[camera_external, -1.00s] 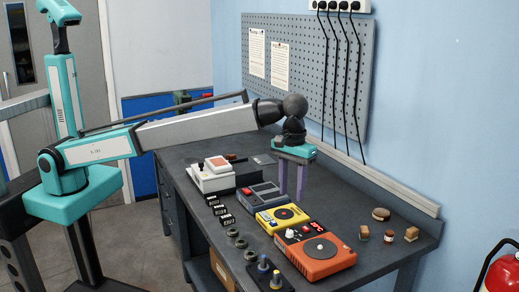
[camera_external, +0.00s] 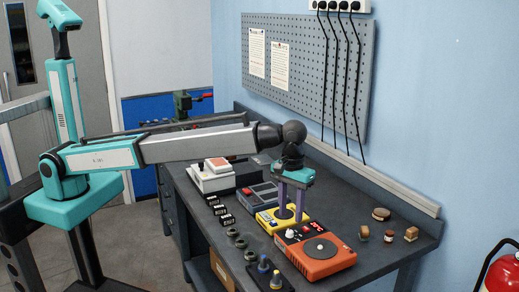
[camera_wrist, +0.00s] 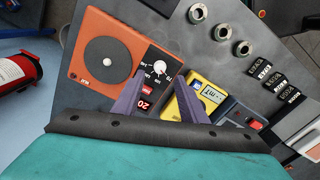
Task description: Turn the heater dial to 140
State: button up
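The orange heater (camera_external: 316,262) sits near the front of the dark bench, with a round grey plate on top. It also shows in the wrist view (camera_wrist: 83,82). Its white dial (camera_external: 291,234) is on the panel beside the plate. In the wrist view the dial (camera_wrist: 161,68) appears just beyond the fingertips, between their lines. A red display by the dial seems to read 20 (camera_wrist: 145,103). My gripper (camera_external: 291,218) is open and empty, with two purple fingers pointing down, above the yellow device and close to the dial. The gripper (camera_wrist: 160,78) does not touch the dial visibly.
A yellow meter (camera_external: 268,222) is directly beside the heater, with a grey device (camera_external: 258,196) behind it. Several dark rings (camera_external: 240,243) and a stand with coloured posts (camera_external: 264,276) lie along the front edge. Small jars (camera_external: 389,237) stand at right.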

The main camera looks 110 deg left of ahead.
aim_at(290, 231)
jog(key=shift+f+p, duration=0.6)
jog(key=shift+f, duration=2.55)
grip_shut()
